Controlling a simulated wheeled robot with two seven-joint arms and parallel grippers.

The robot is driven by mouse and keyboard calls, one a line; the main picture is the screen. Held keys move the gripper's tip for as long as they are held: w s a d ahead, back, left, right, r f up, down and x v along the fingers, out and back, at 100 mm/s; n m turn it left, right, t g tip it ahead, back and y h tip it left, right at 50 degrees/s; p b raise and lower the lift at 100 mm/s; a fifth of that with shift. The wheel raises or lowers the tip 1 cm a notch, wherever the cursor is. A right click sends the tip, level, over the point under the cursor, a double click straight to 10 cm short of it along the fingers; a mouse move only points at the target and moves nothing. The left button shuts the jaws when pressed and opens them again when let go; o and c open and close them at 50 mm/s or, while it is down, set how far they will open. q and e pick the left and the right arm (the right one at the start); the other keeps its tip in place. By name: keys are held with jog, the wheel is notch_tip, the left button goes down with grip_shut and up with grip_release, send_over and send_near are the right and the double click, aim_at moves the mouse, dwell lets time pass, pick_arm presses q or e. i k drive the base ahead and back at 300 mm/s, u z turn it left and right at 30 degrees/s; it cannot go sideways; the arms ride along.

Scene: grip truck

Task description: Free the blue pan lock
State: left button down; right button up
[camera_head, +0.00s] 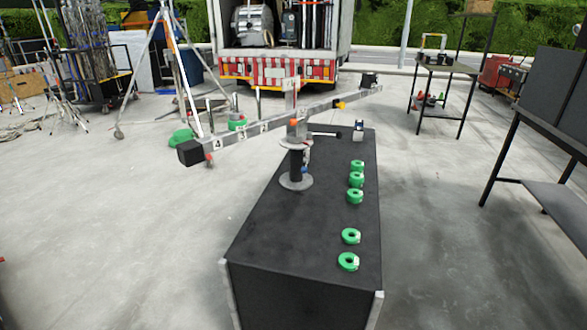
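A grey beam (262,126) with numbered marks lies across the top of a short dark post (296,165), slanting from lower left to upper right. The post stands on a round grey base on the black case. A small bluish part (304,168), possibly the blue pan lock, shows low on the right side of the post. It is too small to tell whether it is tight or loose. A red part sits just above it. Neither of my grippers is in view.
Several green rings (348,262) lie along the right side of the black case top (290,225). A dark block (191,152) hangs at the beam's left end. A tripod (168,50) stands behind left; dark tables (445,66) stand right. The case's front left is clear.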

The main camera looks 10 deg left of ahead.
aim_at(303, 170)
jog(key=u, duration=0.85)
jog(key=i, duration=0.6)
jog(key=z, duration=1.4)
